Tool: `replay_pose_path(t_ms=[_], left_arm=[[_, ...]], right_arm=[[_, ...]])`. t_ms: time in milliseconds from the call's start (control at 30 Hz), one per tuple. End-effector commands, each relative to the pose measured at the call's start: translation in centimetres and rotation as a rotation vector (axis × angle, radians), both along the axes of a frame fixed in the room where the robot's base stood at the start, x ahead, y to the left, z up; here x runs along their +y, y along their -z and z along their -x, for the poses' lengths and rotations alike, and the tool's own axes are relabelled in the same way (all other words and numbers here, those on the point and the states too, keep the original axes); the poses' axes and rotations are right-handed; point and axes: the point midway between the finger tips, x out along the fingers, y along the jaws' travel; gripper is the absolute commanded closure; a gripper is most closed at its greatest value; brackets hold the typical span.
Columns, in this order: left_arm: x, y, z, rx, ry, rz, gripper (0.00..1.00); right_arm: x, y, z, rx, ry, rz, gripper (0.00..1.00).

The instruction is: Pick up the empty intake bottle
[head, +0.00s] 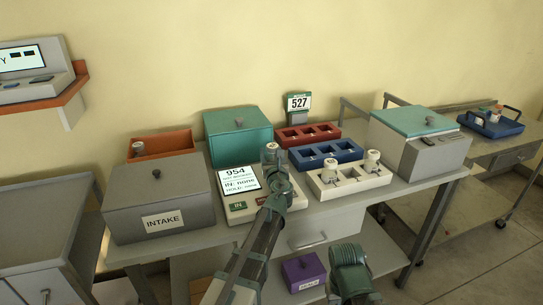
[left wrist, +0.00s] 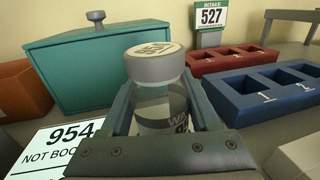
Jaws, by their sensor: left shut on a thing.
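My left gripper (head: 272,158) is shut on a bottle, above the back of the device with the screen. In the left wrist view the bottle (left wrist: 155,68) stands upright between the fingers (left wrist: 160,112). It has a grey cap with a pale printed top and a clear or whitish body with a partly hidden dark-lettered label. In the head view only its top (head: 272,146) shows. The screen (head: 237,178) reads 954, not booked, "IN: NONE". A grey lidded box (head: 160,200) is labelled INTAKE.
Red (head: 307,134), blue (head: 327,152) and white (head: 350,181) racks stand right of the arm; the white one holds two bottles. A teal box (head: 238,133) and an orange tray (head: 160,143) with a bottle are behind. Sign 527 (head: 298,102) stands at the back. A teal-lidded machine (head: 420,140) is at right.

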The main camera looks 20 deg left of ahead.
Motion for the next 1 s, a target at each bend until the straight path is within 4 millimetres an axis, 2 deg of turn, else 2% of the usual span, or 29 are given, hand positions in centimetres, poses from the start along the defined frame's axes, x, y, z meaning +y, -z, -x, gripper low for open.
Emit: replay_pose_path(t_ms=[300,400,700,800,1000], left_arm=[[0.0,-3.8,0.0,0.0,0.0,0.0,0.99],[-1.3,-3.4,2.2,0.0,0.003,0.0,0.99],[-5.4,-4.1,8.4,0.0,0.004,0.0,0.99],[-6.7,-4.3,10.1,0.0,0.004,0.0,0.99],[-8.3,-4.5,12.3,0.0,0.002,0.0,0.99]], right_arm=[[0.0,-3.8,0.0,0.0,0.0,0.0,1.0],[0.0,-3.4,0.0,0.0,0.0,0.0,1.0],[0.0,-4.1,0.0,0.0,0.0,0.0,1.0],[0.0,-4.3,0.0,0.0,0.0,0.0,1.0],[0.0,-4.5,0.0,0.0,0.0,0.0,1.0]])
